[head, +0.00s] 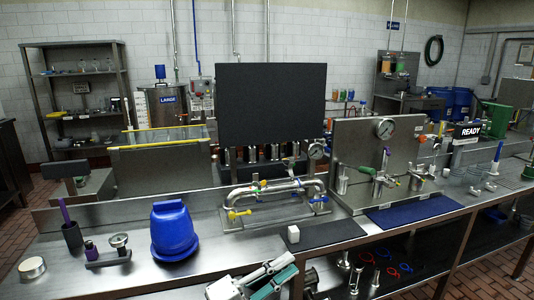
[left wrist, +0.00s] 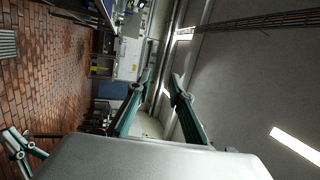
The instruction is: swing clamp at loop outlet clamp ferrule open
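A polished pipe loop (head: 275,188) stands on a plate in the middle of the steel bench in the head view. A yellow handle (head: 238,213) sits at its left end. Small fittings show at its right end (head: 318,199); I cannot tell which is the outlet clamp or whether it is open. My left gripper (head: 276,277) is at the bottom of the head view, in front of the bench and apart from the loop. In the left wrist view its two teal fingers (left wrist: 158,80) are apart with nothing between them. My right gripper (left wrist: 22,150) shows at the lower left there, fingers apart.
A blue bin-like container (head: 173,232) is to the left. A dark panel (head: 270,105) rises behind. A blue mat (head: 414,210) and a valve stand (head: 372,150) are to the right.

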